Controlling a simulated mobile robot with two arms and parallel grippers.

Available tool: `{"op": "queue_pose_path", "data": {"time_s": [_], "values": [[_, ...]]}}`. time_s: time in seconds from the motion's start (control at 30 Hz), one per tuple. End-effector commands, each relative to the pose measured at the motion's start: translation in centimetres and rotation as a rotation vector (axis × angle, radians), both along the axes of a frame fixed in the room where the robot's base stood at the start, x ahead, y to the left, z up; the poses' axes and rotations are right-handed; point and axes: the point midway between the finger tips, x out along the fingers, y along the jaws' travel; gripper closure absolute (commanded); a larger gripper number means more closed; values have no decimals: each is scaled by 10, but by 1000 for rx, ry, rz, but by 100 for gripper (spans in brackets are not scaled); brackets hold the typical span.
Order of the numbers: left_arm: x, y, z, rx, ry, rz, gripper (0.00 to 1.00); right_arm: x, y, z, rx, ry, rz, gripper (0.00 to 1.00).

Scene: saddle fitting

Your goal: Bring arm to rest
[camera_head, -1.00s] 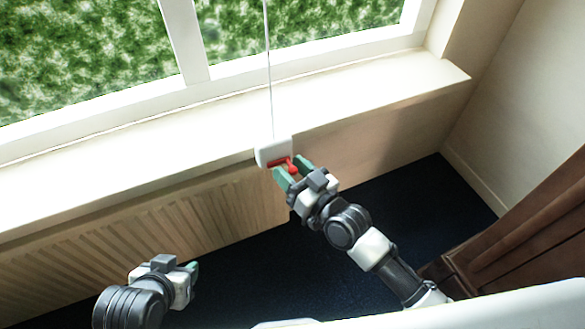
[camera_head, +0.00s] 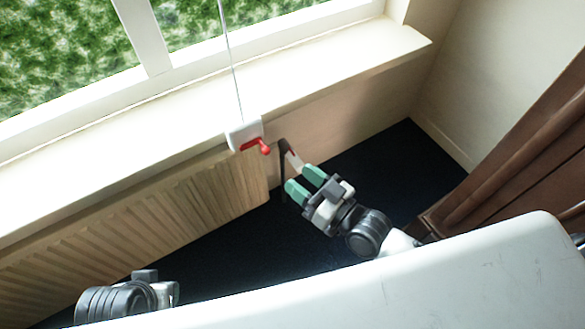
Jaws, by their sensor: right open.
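My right gripper (camera_head: 301,181) has green fingertips that stand apart with nothing between them. It is below and to the right of a white box (camera_head: 245,133) with a red lever (camera_head: 256,146), clear of both. The box is at the front edge of the window sill, with a thin pale line running up from it. My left gripper (camera_head: 168,292) is at the lower left. Its fingertips do not show clearly, and a white edge covers part of that arm.
A ribbed radiator (camera_head: 150,215) is under the sill (camera_head: 330,72). A dark upright piece with a pale and reddish part (camera_head: 291,157) stands just beyond my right fingertips. Brown wooden furniture (camera_head: 510,150) is at the right. Dark blue floor (camera_head: 385,160) shows between.

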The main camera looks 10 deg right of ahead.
Motion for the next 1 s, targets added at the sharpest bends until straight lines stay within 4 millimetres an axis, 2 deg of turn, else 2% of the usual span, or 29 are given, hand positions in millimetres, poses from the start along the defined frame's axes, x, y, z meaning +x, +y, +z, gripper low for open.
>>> {"op": "queue_pose_path", "data": {"time_s": [0.67, 0.83, 1.0], "values": [[0, 0, 0, 0, 1, 0, 57, -3, 4, -2, -30, 35, 8, 53], [0, 0, 0, 0, 1, 0, 57, -15, 13, -13, -172, 192, 19, 53], [0, 0, 0, 0, 1, 0, 57, -36, -4, -31, -368, 443, -31, 53]]}}
